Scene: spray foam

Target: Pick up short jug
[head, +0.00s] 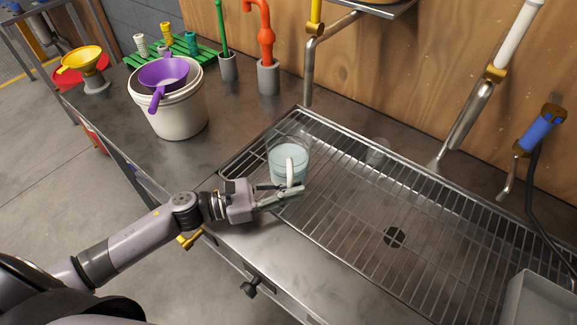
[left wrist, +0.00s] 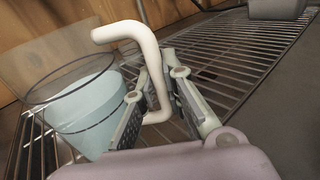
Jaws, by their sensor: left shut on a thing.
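The short jug (head: 281,157) is clear, with pale blue liquid inside and a white handle. It is at the left part of the metal sink grate in the head view. In the left wrist view the jug (left wrist: 88,112) is at the left and looks tilted because of the camera angle. My left gripper (head: 292,191) is shut on the jug's white handle, with the handle between its fingers in the left wrist view (left wrist: 158,100). I cannot tell whether the jug's base touches the grate. My right gripper is not in view.
A white bucket (head: 178,115) holding a purple funnel (head: 165,75) stands at left. A yellow funnel (head: 84,60) and a green rack (head: 190,55) are behind it. Taps and a grey tray (head: 540,300) are at the back and right.

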